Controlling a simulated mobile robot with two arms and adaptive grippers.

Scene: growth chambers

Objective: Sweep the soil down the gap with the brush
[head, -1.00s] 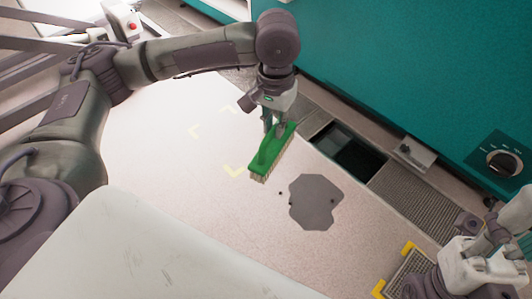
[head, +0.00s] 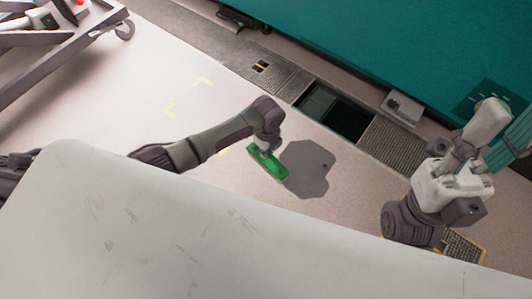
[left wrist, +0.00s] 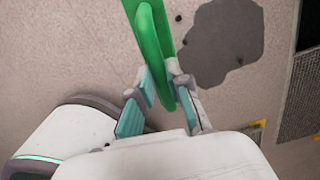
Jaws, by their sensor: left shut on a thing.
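A green brush (head: 267,163) stands on or just above the floor at the left edge of a dark grey patch of soil (head: 312,170). My left gripper (head: 268,145) is above the brush; the head view largely hides its fingers behind my arm. In the left wrist view, its fingers (left wrist: 160,88) are shut on the long green brush (left wrist: 153,30). The soil (left wrist: 225,42) lies to the right, with small dark crumbs beside it. The gap (head: 335,112) is a dark rectangular floor opening beyond the soil. My folded right arm (head: 450,185) shows at the right; its fingers are unclear.
A floor grate (head: 395,143) continues the gap's line to the right. A small grey box (head: 402,108) stands behind it, by the teal chamber wall (head: 390,40). A wheeled cart (head: 75,45) is at upper left. Open floor lies left of the brush.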

